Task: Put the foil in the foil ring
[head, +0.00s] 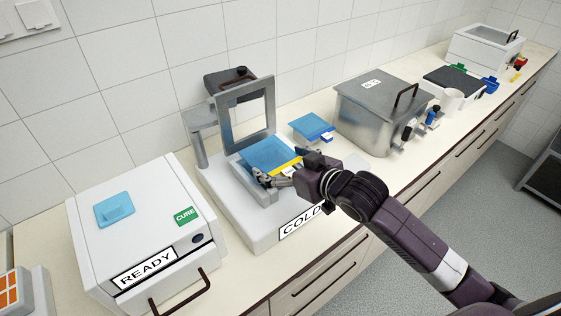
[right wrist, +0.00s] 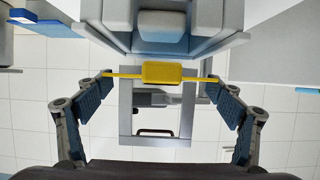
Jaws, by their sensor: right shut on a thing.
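My right gripper (head: 287,171) is at the front of the white press marked COLD (head: 262,236). Its fingers are spread wide and shut on the ends of a thin yellow strip (head: 287,165). In the right wrist view, the strip has a thicker yellow block (right wrist: 162,72) at its middle, between the fingertips (right wrist: 160,79). A blue sheet (head: 268,151) lies behind the strip; I cannot tell whether they are joined, or which is the foil. A grey square frame (head: 222,112) stands raised behind the sheet and may be the foil ring. My left gripper is not in view.
A white box marked READY (head: 90,210) stands left of the press. Another blue sheet (head: 311,124) lies right of it, before a steel lidded tank (head: 360,122). The counter runs on to the back right, with a dark-topped unit (head: 455,80) and a white box (head: 480,50).

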